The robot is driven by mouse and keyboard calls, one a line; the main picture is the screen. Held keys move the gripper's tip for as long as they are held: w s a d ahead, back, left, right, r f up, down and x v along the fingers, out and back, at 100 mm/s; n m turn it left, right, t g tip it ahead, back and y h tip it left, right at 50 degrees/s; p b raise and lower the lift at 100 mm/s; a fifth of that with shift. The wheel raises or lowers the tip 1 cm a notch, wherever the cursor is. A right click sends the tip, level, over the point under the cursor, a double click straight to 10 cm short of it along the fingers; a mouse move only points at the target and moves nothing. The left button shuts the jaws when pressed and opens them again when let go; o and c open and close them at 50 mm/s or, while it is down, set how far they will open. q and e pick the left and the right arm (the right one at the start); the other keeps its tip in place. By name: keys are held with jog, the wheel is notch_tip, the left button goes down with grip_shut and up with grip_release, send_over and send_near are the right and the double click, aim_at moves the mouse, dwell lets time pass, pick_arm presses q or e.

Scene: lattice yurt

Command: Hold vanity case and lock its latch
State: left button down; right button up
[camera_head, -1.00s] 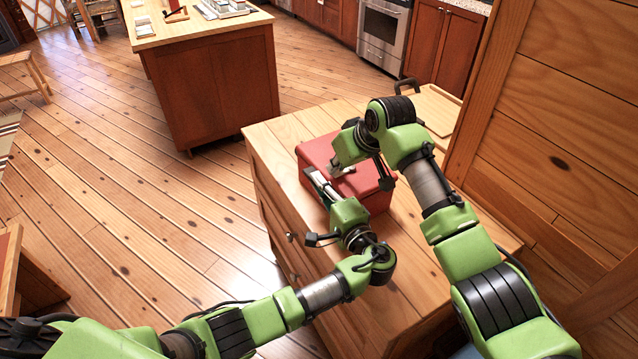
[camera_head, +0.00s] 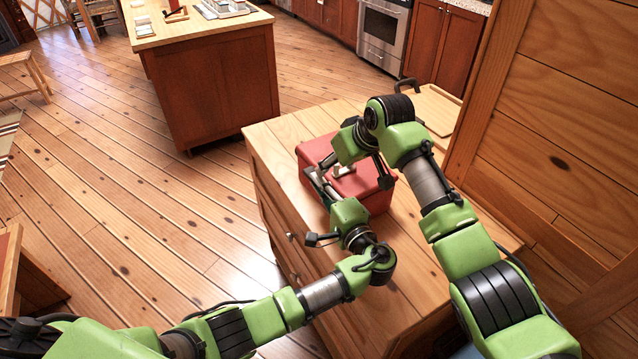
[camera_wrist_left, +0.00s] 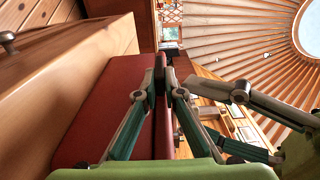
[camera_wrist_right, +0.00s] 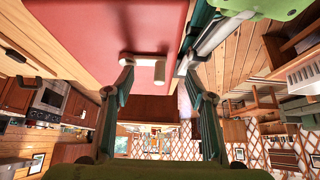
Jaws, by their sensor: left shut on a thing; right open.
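The red vanity case (camera_head: 378,196) sits on the wooden cabinet top, partly covered by both my arms. My left gripper (camera_head: 318,180) is at its left side. In the left wrist view the left fingers (camera_wrist_left: 163,92) are shut on a thin dark red upright part of the case (camera_wrist_left: 95,125). My right gripper (camera_head: 362,172) is over the case lid, open. A pale latch (camera_head: 344,171) shows on the case beneath it. In the right wrist view the latch (camera_wrist_right: 146,60) lies between the open right fingertips (camera_wrist_right: 157,75), against the red face; contact with the fingers cannot be told.
The wooden cabinet (camera_head: 290,135) has bare top around the case. A wooden panel (camera_head: 545,140) rises close on the right. A kitchen island (camera_head: 215,85) stands further back. The floor to the left is mostly open.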

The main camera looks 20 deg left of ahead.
pick_arm(q)
jog(key=shift+s+f, duration=0.1)
jog(key=shift+f, duration=0.15)
pick_arm(e)
jog(key=shift+r, duration=3.4)
jog(key=v, duration=1.2)
jog(key=shift+s+d, duration=0.1)
jog(key=shift+d, duration=0.05)
pick_arm(q)
jog(key=c, duration=2.3)
grip_release()
jog(key=shift+o, duration=1.1)
jog(key=shift+r, duration=0.1)
